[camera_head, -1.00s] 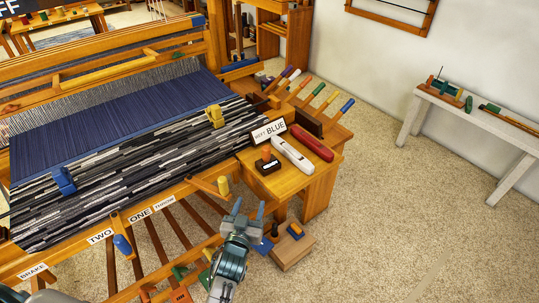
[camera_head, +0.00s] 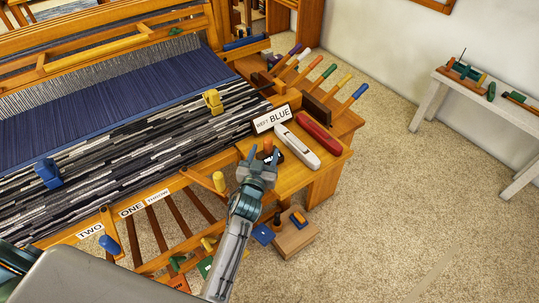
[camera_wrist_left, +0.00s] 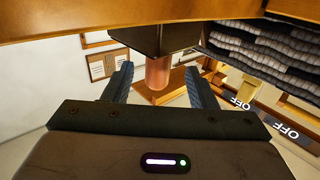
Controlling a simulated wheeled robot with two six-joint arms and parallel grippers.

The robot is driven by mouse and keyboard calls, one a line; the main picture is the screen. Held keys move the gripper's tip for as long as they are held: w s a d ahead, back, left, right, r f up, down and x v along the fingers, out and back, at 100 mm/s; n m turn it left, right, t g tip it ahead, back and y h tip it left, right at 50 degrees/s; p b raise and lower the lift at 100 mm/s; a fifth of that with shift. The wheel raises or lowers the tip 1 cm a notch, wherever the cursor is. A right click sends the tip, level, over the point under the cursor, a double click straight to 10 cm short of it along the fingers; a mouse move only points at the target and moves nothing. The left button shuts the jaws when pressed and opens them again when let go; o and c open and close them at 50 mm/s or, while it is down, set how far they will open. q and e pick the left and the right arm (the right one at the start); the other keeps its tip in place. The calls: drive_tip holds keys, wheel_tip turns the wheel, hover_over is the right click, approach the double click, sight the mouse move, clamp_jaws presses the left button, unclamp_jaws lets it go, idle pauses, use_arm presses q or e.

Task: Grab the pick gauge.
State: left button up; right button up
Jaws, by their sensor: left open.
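The likely pick gauge (camera_head: 279,156) is a small dark block with a pale label and an orange-brown knob, on the wooden side shelf of the loom. My left gripper (camera_head: 263,156) is over the shelf's near edge and partly hides the block. In the wrist view, which appears upside down, the copper-coloured knob (camera_wrist_left: 158,73) shows between the two open fingers of the left gripper (camera_wrist_left: 160,84), with space on both sides. The dark block (camera_wrist_left: 155,38) shows above it in that picture. I see no contact. My right gripper is not in view.
Close by on the shelf are a white shuttle (camera_head: 297,147), a red shuttle (camera_head: 314,133) and the WEFT BLUE sign (camera_head: 272,118). Coloured handles (camera_head: 351,98) stand behind. A yellow-topped peg (camera_head: 219,181) is left of the arm.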

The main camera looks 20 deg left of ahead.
sight(267, 149)
use_arm(q)
drive_tip(key=w, duration=0.3)
drive_tip(key=shift+w, duration=0.35)
drive_tip(key=shift+s, duration=0.1)
drive_tip(key=c, duration=1.1)
drive_tip(key=shift+r, duration=0.1)
